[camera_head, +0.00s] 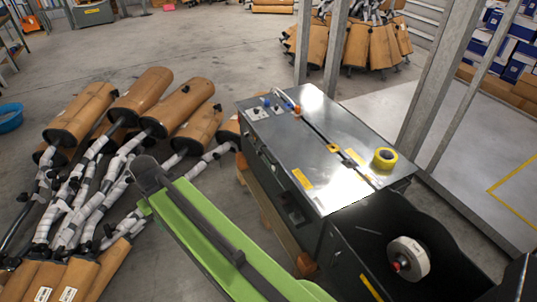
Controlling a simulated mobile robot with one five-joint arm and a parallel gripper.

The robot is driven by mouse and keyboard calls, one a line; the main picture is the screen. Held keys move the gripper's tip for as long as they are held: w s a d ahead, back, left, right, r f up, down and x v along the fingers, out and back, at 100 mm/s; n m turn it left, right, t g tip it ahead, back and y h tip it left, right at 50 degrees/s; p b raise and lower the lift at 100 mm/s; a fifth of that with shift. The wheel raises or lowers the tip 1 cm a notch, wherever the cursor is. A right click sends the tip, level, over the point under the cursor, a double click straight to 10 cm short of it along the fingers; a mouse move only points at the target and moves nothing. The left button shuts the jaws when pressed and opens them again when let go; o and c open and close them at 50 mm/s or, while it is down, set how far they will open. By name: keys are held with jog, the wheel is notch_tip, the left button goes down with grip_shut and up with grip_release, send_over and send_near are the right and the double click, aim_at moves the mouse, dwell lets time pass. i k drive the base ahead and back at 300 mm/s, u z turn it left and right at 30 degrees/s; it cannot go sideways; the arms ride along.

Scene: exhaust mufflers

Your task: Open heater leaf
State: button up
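A dark grey box-shaped machine (290,145) stands right of centre. Its flat top has a long narrow slot running from back left to front right, with small yellow labels beside it. Small controls (265,108) sit at its back left corner. No part is clearly marked as the heater leaf, and I cannot tell which panel it is. The top panels look flat and shut. A green beam with a dark bar along it reaches in from the bottom, left of the machine. I see no gripper fingers.
A yellow tape roll (384,158) lies on the machine's top. A black open bin (450,250) with a white roll (407,259) stands in front. Brown-wrapped mufflers (140,95) crowd the left floor. Metal posts (432,75) stand behind right.

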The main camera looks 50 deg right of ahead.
aim_at(324, 182)
jog(key=u, duration=0.05)
jog(key=i, duration=0.9)
jog(key=z, duration=0.05)
